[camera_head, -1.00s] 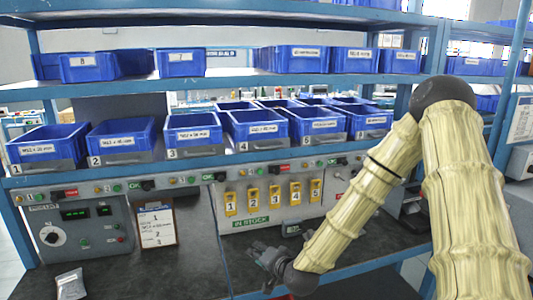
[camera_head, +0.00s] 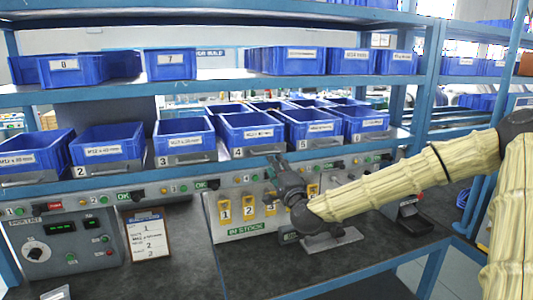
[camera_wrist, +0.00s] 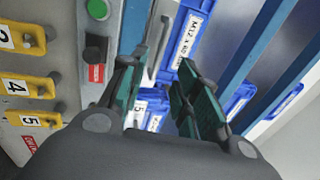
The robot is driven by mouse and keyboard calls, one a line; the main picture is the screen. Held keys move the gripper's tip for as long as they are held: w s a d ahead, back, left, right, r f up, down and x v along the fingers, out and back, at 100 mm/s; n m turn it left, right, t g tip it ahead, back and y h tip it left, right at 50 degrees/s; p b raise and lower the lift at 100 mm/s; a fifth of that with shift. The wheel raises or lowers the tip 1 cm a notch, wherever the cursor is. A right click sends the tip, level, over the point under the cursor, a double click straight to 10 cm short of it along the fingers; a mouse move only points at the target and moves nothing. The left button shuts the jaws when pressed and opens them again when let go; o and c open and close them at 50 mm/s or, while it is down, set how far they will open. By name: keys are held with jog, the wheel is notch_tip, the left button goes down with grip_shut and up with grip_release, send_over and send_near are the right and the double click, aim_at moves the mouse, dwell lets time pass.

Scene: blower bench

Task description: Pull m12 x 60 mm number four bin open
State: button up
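The number four bin (camera_head: 248,130) is a blue open-topped bin on the middle shelf, with a white label and a grey handle strip marked 4. My gripper (camera_head: 277,163) is just below and in front of its lower right corner. In the wrist view, my gripper (camera_wrist: 163,62) is open, its two dark green-padded fingers apart. A blue bin front labelled M12 x 60 mm (camera_wrist: 190,40) lies beyond the fingertips. A grey bar handle (camera_wrist: 157,48) shows between the fingertips; I cannot tell whether either finger touches it.
Bin 3 (camera_head: 184,139) stands left of bin 4 and bin 5 (camera_head: 311,130) right of it. A control rail with green buttons runs below the shelf. Yellow numbered tags (camera_head: 224,209) hang under it. A clipboard (camera_head: 147,237) stands on the dark bench.

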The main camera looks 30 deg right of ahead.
aim_at(267, 153)
jog(key=shift+p+x, duration=0.8)
jog(key=shift+x, duration=3.8)
grip_shut()
